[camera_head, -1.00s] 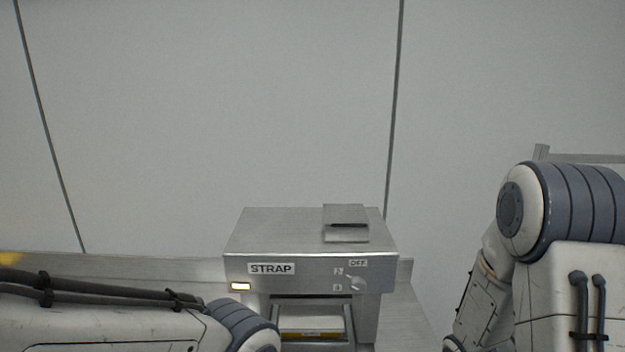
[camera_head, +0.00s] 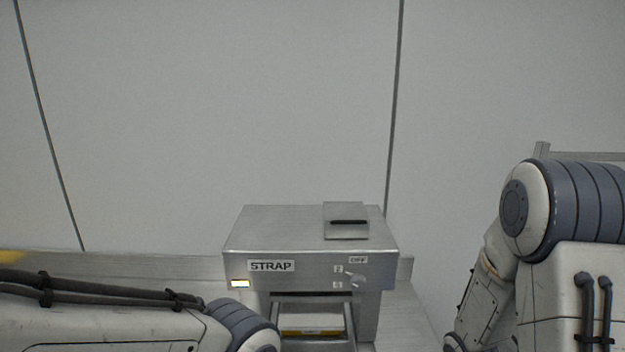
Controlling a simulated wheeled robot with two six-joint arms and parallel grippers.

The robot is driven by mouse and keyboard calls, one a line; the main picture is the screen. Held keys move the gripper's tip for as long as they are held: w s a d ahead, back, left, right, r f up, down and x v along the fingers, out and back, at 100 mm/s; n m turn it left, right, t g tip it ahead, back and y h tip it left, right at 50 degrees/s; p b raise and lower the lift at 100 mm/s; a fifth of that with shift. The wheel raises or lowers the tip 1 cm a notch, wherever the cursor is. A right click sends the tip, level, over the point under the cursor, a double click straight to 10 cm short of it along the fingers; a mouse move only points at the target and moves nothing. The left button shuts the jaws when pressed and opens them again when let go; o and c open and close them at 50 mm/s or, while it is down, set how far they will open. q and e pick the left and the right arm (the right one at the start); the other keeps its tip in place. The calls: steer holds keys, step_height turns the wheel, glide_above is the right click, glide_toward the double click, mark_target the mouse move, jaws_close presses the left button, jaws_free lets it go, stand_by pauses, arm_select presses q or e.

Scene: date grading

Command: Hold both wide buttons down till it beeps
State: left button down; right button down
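A metal machine labelled STRAP (camera_head: 300,232) stands on the bench in the middle of the view. Its front has a lit lamp (camera_head: 240,284) at the left and a small knob (camera_head: 355,280) with an OFF mark at the right. An opening below the front shows a pale surface with a yellow strip (camera_head: 312,331). The wide buttons are not in view. My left arm comes in at the lower left and my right arm at the right. Both grippers are below the picture, so what they touch is hidden.
A metal bench edge (camera_head: 120,266) runs along the wall to the left of the machine. A plain grey wall (camera_head: 230,110) with dark seams fills the back. A metal rail (camera_head: 585,156) shows behind my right arm.

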arm_select(q)
steer(key=shift+f+b, duration=0.35)
stand_by(0.7)
stand_by(0.5)
steer(key=w+a+f+n, duration=0.4)
steer(key=w+a+n, duration=0.4)
steer(key=w+a, duration=0.25)
steer(key=w+a+f+n+y, duration=0.1)
steer(key=w+a+f+n, duration=0.15)
steer(key=a, duration=0.35)
steer(key=w+a+f+n, duration=0.1)
steer(key=a+n, duration=0.2)
steer(key=a, duration=0.3)
steer(key=shift+s+f, duration=0.15)
steer(key=shift+f, duration=1.6)
steer(key=shift+s+f, duration=0.15)
steer(key=shift+f, duration=1.6)
